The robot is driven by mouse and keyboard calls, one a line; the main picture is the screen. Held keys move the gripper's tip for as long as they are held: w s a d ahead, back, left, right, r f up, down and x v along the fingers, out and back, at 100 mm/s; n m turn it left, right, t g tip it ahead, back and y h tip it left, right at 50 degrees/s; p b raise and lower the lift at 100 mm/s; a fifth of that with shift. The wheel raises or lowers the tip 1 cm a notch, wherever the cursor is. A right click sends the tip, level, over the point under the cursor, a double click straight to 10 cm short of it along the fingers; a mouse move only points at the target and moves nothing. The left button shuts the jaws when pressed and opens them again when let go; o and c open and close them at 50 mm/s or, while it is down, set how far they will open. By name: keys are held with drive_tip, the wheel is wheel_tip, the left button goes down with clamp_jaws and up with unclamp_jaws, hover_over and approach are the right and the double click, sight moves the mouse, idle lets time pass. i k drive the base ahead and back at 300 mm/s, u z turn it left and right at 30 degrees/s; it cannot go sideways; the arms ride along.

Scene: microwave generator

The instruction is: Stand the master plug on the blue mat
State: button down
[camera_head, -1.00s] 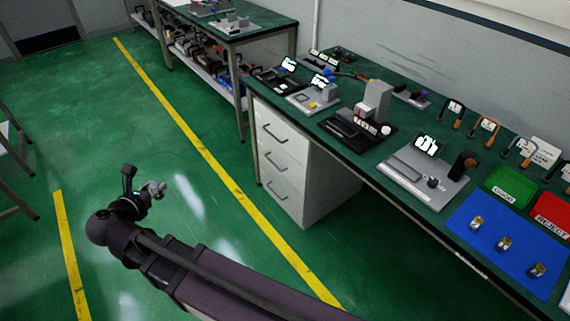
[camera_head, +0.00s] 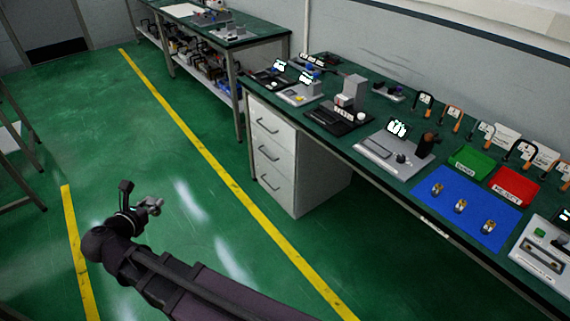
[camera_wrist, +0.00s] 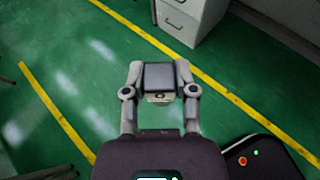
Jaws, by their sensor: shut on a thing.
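The blue mat (camera_head: 470,232) lies on the green bench at the right, with three small metal-and-gold plugs, the left (camera_head: 437,189), middle (camera_head: 460,206) and right (camera_head: 488,226), upright on it. My gripper (camera_head: 150,205) is out over the floor at lower left, far from the mat. In the wrist view my gripper (camera_wrist: 160,78) is shut on a dark grey square-faced piece (camera_wrist: 160,76) with a paler metal part below. I cannot tell for sure that this piece is the master plug. The mat is not in the wrist view.
A green tray (camera_head: 471,161) and a red tray (camera_head: 514,187) stand behind the mat. A grey instrument (camera_head: 395,150) is left of it, and a panel device (camera_head: 545,250) right. White drawers (camera_head: 268,155) stand under the bench. The green floor before them is clear.

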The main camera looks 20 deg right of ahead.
sight(476, 191)
drive_tip(key=k, duration=1.2)
drive_tip(key=z, duration=0.1)
